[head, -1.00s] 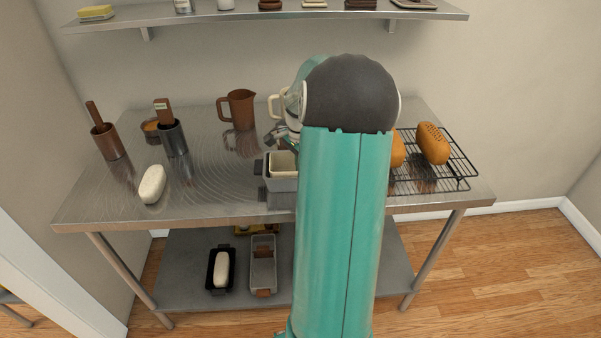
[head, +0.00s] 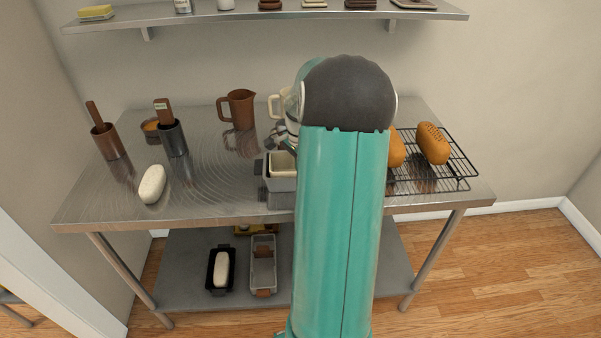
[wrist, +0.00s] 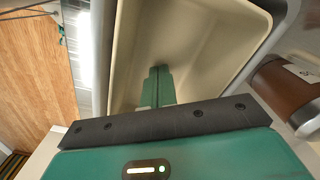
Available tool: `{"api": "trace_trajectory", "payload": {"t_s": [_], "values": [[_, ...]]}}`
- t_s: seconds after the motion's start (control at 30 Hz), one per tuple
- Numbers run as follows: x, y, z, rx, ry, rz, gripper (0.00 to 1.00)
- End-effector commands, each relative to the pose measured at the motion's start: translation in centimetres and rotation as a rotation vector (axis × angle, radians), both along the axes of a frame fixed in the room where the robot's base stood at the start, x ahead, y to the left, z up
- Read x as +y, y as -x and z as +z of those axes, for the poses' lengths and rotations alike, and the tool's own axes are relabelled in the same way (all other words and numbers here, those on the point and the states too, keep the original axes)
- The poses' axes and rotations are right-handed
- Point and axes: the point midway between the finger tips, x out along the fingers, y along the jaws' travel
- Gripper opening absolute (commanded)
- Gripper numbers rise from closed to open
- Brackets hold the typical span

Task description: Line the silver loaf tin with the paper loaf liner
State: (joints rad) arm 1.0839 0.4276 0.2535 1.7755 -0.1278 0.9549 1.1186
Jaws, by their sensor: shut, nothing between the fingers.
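The silver loaf tin (head: 280,193) stands near the front edge of the steel table, partly behind my arm in the head view. The cream paper loaf liner (head: 282,163) sits upright inside it, its rim showing at the tin's top. In the wrist view the liner (wrist: 205,45) fills the top middle, and its hollow inside shows. My gripper (wrist: 158,75) is shut, with green fingers together over the liner's hollow, holding nothing. Whether the fingertips touch the liner cannot be told. My arm hides the right part of the tin and liner in the head view.
A brown jug (head: 238,109) stands behind the tin, and a dough loaf (head: 152,184) lies at left. A wire rack (head: 440,165) with brown loaves is at right. A brown labelled object (wrist: 288,85) is close by in the wrist view. Table between dough and tin is clear.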

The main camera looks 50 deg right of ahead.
Motion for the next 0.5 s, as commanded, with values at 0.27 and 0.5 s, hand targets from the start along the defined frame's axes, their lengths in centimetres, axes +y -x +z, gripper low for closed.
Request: {"api": "trace_trajectory", "payload": {"t_s": [0.27,0.5], "values": [[-0.01,0.00,-0.51,0.000,0.000,0.000,0.00],[-0.01,0.00,-0.58,0.000,0.000,-0.001,0.00]]}}
